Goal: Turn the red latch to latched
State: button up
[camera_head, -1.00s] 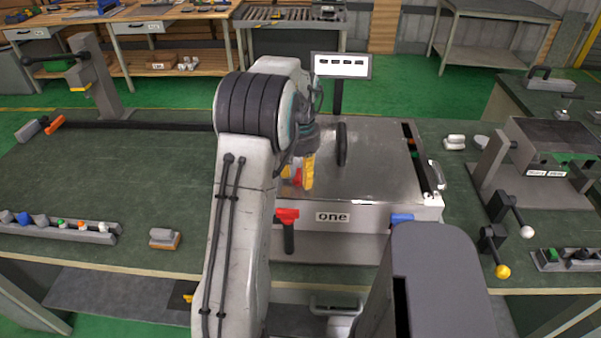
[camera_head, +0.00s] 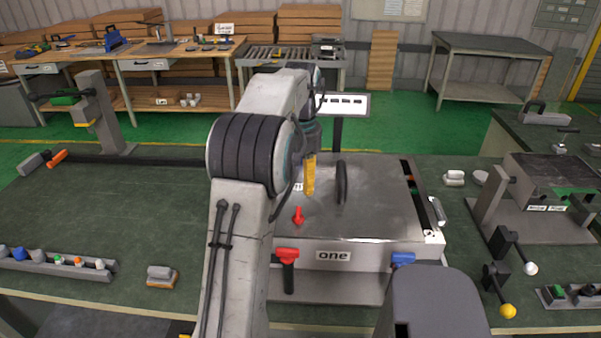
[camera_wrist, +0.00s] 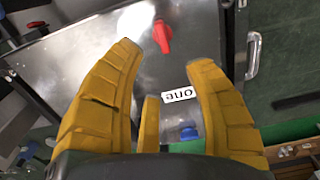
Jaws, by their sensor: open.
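A small red pointer-shaped latch (camera_head: 298,215) sits on the metal top of the box (camera_head: 375,215) marked "one". In the wrist view the red latch (camera_wrist: 162,37) lies beyond my fingertips, apart from them. A second red piece with a black handle (camera_head: 287,256) is on the box's front, left of the label. I cannot tell from the frames which position either is in. My gripper (camera_head: 309,175) is above the box top, and my arm partly hides it. Its yellow fingers also show in the wrist view (camera_wrist: 165,65), spread apart with nothing between them.
A blue piece (camera_head: 402,259) is on the box's front right. A dark upright disc or handle (camera_head: 342,182) stands on the top, right of my gripper. A display (camera_head: 341,104) stands behind. The bench (camera_head: 110,215) is mostly clear on the left.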

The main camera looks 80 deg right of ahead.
jog(key=shift+r, duration=1.05)
jog(key=shift+w, duration=0.1)
